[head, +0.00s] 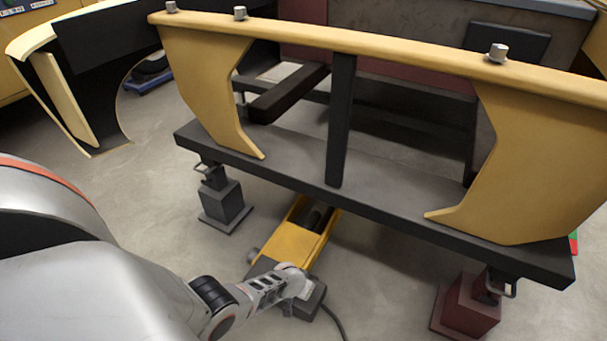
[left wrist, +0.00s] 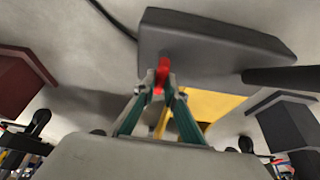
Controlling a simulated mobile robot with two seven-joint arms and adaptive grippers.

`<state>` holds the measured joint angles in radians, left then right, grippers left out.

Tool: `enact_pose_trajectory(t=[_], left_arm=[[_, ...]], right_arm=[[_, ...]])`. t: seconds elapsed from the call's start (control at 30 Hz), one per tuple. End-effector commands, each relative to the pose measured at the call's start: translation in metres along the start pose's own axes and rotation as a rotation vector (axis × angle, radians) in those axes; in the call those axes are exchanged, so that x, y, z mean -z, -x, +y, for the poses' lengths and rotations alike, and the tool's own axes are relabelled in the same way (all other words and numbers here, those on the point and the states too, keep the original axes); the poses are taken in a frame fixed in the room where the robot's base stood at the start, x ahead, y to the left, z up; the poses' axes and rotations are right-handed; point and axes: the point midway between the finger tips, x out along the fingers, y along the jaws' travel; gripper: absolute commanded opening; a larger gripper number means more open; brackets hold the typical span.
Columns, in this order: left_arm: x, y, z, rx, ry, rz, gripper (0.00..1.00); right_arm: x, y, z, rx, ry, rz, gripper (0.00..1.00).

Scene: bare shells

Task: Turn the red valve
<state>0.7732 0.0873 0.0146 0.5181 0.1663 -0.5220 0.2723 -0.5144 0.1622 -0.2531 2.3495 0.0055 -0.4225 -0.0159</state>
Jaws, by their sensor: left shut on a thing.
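The red valve (left wrist: 162,73) is a small red piece at the near side of a dark grey box in the left wrist view (left wrist: 195,50). My left gripper (left wrist: 160,90) has its two green-sided fingers drawn together on the red valve, one on each side of it. In the head view my left arm reaches down to the same dark grey box (head: 316,302) at the end of a yellow floor jack. There my own wrist hides the red valve and the fingertips. My right gripper is in neither view.
The yellow jack body (head: 298,240) runs under a dark beam frame (head: 380,205) with yellow panels above. A grey stand (head: 222,204) and a dark red stand (head: 468,308) hold the frame. A black cable (head: 334,322) leaves the box. Bare floor lies around it.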

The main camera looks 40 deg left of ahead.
Motion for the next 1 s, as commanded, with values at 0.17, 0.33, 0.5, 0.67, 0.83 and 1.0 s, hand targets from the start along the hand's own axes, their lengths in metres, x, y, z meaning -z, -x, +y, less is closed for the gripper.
enact_pose_trajectory(t=[0.17, 0.33, 0.5, 0.67, 0.83, 1.0], left_arm=[[-0.0029, -0.0005, 0.0008, 0.016, 0.039, -0.005, 0.0], [-0.0038, -0.001, 0.0003, 0.023, 0.054, -0.006, 0.0], [-0.0043, -0.0012, 0.0002, 0.023, 0.056, -0.007, 0.0], [-0.0045, -0.0013, 0.0002, 0.023, 0.056, -0.007, 0.0], [-0.0036, -0.0011, 0.0002, 0.023, 0.055, -0.005, 0.28], [-0.002, -0.0006, 0.0003, 0.022, 0.054, -0.003, 0.28]], right_arm=[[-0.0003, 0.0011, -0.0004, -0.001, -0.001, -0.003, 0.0], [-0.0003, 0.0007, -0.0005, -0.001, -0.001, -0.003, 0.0], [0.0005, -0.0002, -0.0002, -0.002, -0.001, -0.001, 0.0], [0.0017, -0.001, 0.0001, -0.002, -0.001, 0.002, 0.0], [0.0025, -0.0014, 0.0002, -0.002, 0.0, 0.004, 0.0], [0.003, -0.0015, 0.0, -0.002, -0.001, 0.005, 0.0]])
